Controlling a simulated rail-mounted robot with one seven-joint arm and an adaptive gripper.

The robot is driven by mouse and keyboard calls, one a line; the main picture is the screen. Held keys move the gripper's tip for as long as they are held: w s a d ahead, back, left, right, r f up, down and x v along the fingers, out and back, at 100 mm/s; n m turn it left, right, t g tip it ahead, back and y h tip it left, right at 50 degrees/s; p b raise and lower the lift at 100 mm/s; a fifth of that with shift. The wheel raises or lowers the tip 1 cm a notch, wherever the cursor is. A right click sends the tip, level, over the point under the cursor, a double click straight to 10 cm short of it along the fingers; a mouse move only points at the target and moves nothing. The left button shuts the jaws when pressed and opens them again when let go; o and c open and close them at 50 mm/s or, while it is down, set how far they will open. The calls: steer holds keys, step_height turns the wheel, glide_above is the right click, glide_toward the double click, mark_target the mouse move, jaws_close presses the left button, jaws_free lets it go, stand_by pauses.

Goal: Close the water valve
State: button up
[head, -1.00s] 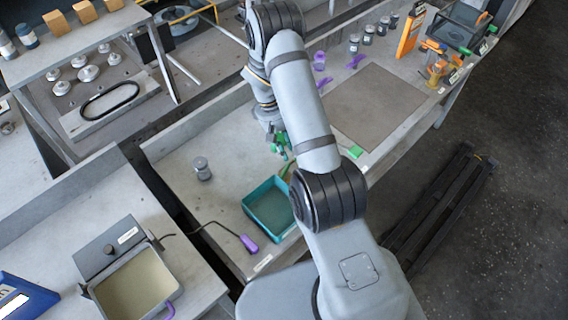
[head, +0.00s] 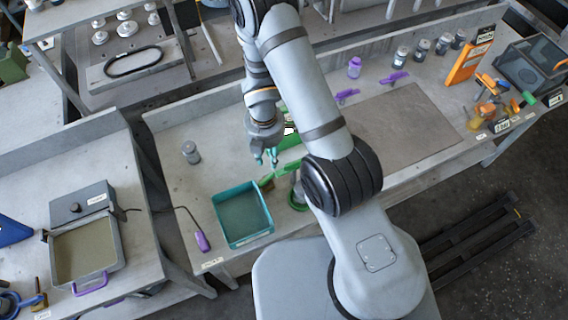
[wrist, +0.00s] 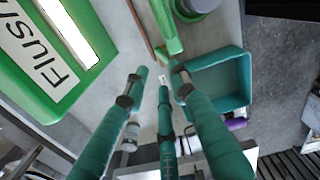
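My gripper (head: 268,158) has teal fingers and hangs over the workbench, behind the teal tray. In the wrist view its fingers (wrist: 160,75) are spread, with nothing between them. A green box with a white label reading "Flus..." (wrist: 52,65) is left of the fingers; in the head view my arm partly hides a green object (head: 289,140) beside the gripper. No part is clearly recognisable as the water valve. A blue round part (head: 12,303) at the lower left edge is cut off, and I cannot tell what it is.
The teal tray (head: 216,209) stands near the bench's front edge, with a green-handled brush (head: 284,171) by its corner. A grey jar (head: 191,152) stands left. A purple-handled tool (head: 202,241) lies at the front. A grey mat (head: 405,125) lies right of my arm.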

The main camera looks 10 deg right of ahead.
mark_target(266, 180)
steer(key=f+b, duration=0.6)
steer(key=f, duration=0.1)
steer(key=a+f+b, duration=0.1)
steer(key=f+b, duration=0.2)
steer(key=shift+s+f, duration=0.2)
steer(key=shift+f, duration=0.05)
steer(key=shift+a, duration=0.1)
jaws_close()
